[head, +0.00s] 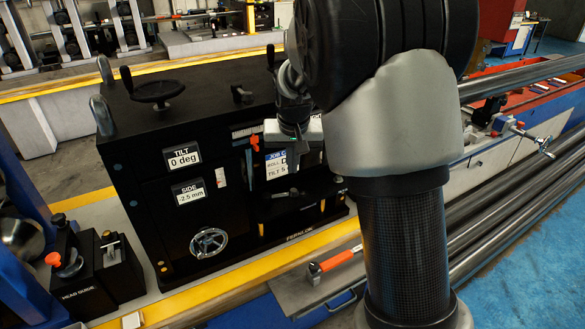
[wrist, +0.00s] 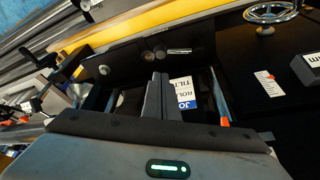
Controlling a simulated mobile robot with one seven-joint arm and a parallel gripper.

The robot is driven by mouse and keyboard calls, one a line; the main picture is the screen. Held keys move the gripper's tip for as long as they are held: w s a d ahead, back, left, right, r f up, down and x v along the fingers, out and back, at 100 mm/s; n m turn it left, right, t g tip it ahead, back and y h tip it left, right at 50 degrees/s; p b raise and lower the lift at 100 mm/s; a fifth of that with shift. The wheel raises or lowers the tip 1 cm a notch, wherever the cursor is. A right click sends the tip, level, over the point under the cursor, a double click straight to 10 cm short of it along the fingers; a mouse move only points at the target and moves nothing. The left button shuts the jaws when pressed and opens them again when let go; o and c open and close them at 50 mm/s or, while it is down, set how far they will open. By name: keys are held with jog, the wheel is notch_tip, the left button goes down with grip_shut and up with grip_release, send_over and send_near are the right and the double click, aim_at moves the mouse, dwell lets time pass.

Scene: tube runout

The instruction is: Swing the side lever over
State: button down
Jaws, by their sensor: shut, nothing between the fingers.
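The black machine (head: 130,88) has displays reading TILT 0 deg (head: 182,157) and SIDE -2.5 mm (head: 189,192). An orange-tipped lever (head: 254,143) stands on its front face, beside a job card (head: 274,166). In the wrist view an orange and blue bar (wrist: 224,121) lies right of the card (wrist: 184,92); I cannot tell for sure that it is the same lever. My gripper (wrist: 157,82) is shut and empty in front of the machine's face, left of that bar and apart from it. My wrist partly hides the machine front in the head view.
A silver handwheel (head: 208,243) sits low on the machine front, and a black handwheel (head: 154,91) on top. A head guide box (head: 108,265) with an orange-knobbed lever stands at left. An orange-handled hammer (head: 334,262) lies in front. Long steel tubes (head: 515,222) run along the right.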

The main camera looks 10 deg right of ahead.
aim_at(296, 190)
jog(key=x, duration=0.8)
jog(key=shift+w+f, duration=0.1)
jog(key=shift+s+d+m, duration=0.1)
jog(key=shift+s+m, duration=0.35)
jog(key=shift+m, duration=0.05)
jog(key=shift+s+m+g+h+p, duration=0.3)
jog(key=shift+s+m+h+p, duration=0.55)
jog(key=shift+m, duration=0.65)
jog(key=s+a+m+g+h+p, duration=0.1)
jog(key=s+a+m+g+p, duration=0.1)
jog(key=s+m+p, duration=0.3)
jog(key=s+a+m, duration=0.1)
jog(key=m, duration=0.3)
jog(key=shift+s+a+m+g+h, duration=0.3)
jog(key=shift+m+h, duration=0.05)
jog(key=shift+m, duration=0.05)
jog(key=shift+a, duration=0.15)
